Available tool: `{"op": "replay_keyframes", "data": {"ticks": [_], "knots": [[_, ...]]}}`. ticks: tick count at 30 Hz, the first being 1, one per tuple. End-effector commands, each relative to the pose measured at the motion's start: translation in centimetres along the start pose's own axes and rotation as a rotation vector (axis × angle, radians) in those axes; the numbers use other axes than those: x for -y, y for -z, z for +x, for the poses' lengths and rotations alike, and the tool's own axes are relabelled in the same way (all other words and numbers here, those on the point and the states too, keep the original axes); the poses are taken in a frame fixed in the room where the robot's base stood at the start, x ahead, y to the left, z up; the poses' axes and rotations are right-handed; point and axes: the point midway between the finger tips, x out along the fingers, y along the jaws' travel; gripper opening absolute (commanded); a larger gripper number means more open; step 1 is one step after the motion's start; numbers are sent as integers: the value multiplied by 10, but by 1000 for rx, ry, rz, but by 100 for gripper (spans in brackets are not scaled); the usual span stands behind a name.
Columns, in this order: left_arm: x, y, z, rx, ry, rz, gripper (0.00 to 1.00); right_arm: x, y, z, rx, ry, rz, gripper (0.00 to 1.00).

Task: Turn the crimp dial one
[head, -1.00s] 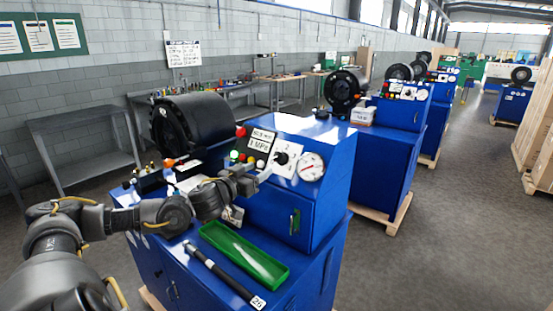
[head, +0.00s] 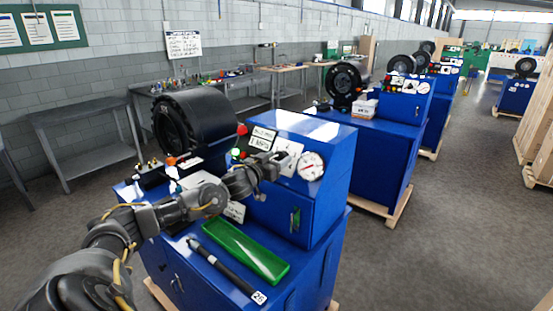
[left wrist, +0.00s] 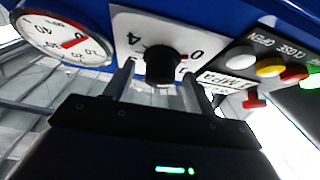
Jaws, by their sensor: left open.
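The crimp dial, a black knob (left wrist: 160,67) on a white numbered plate (left wrist: 135,22), is on the blue crimper's front panel in the left wrist view. In the head view the plate (head: 290,149) shows, but my gripper covers most of the knob. My left gripper (left wrist: 157,82) is open, with one finger on either side of the knob. I cannot tell whether the fingers touch it. In the head view the left gripper (head: 280,159) is at the panel, in front of the dial.
A round gauge (head: 311,166) sits right of the dial. A small display (head: 262,138) and coloured buttons are to its left. A green tray (head: 246,250) and a black rod (head: 225,270) lie on the crimper's ledge below my arm.

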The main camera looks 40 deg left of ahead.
Motion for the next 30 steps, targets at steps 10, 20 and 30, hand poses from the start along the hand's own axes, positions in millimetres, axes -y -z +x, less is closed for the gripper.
{"op": "replay_keyframes", "data": {"ticks": [10,20,30], "knots": [[0,0,0,0,1,0,15,-1,-1,0,1,-1,0,36],[1,-1,0,0,-19,31,11,-1,-1,2,2,-1,0,36],[5,-2,0,-9,-145,221,11,-1,-2,11,2,-1,0,36]]}}
